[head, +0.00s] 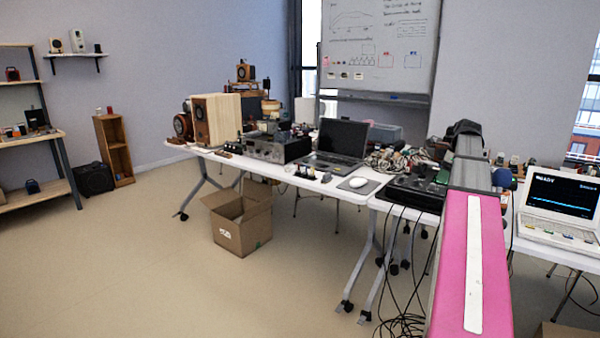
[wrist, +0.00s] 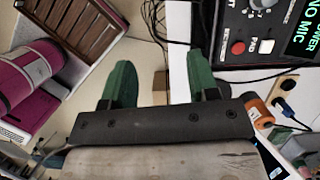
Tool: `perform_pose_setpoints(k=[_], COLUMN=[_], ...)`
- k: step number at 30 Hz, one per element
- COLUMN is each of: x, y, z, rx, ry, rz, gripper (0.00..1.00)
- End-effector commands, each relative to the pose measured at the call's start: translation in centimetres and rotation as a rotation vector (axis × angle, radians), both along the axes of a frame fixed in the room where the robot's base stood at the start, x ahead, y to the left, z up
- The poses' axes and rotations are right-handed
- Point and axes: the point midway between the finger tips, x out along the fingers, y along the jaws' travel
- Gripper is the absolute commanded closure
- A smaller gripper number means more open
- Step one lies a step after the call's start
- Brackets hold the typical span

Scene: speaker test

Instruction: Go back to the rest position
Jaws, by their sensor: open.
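My gripper (wrist: 160,82) shows in the wrist view with its two green fingers spread apart. Nothing is between the fingertips, only the floor and a white table edge behind them. In the head view my pink arm reaches from the bottom edge out over the right part of the tables. The fingers cannot be made out there.
In the wrist view a black device (wrist: 268,32) with knobs and a red button lies right of the fingers, near an orange cylinder (wrist: 259,109). In the head view a white table (head: 345,194) holds a laptop (head: 340,140); an open cardboard box (head: 240,222) stands on clear floor.

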Motion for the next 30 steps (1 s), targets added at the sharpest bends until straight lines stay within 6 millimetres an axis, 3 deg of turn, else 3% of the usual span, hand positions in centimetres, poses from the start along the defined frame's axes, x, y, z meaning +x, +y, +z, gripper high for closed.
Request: perform_pose_setpoints(k=[8,14,23,30], x=[-0.3,-0.9,-4.5,-9.4], y=[3.5,7.5,17.2,24.5], z=[-4.3,-9.1,-19.9,-27.7], rx=[-0.038,-0.080,-0.181,-0.252], ry=[-0.017,-0.034,-0.076,-0.107], rz=[0.161,0.353,0.865,1.327], gripper=[0.46,0.46,0.46,0.46])
